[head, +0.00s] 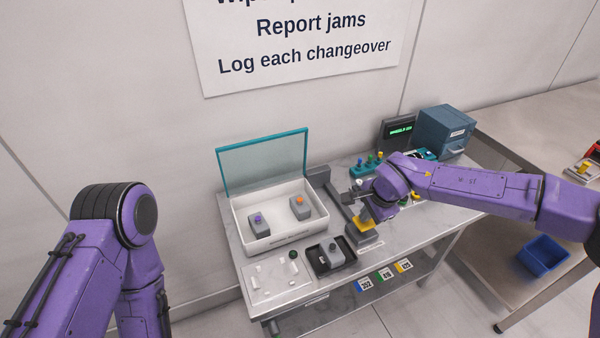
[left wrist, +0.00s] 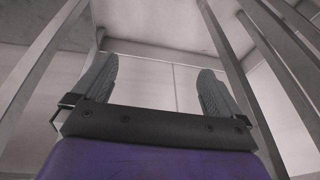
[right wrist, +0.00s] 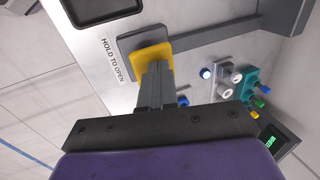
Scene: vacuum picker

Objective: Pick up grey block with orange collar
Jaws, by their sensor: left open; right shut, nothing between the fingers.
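The grey block with the orange collar (head: 300,210) stands in the right half of a white bin (head: 276,240), whose glass lid (head: 262,160) with a teal frame is raised. My right gripper (head: 366,218) is shut with nothing between its fingers. Its tips are at a yellow pad (right wrist: 152,57) next to the label "HOLD TO OPEN" and seem to press on it. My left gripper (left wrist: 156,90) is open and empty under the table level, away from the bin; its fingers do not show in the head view.
A grey block with a purple collar (head: 258,227) stands left in the bin. A black tray (head: 315,262) in front holds another grey block (head: 333,256). A white plate (head: 262,287) with small parts lies to its left. Controls (right wrist: 228,82) and a blue-grey box (head: 446,130) are on the right.

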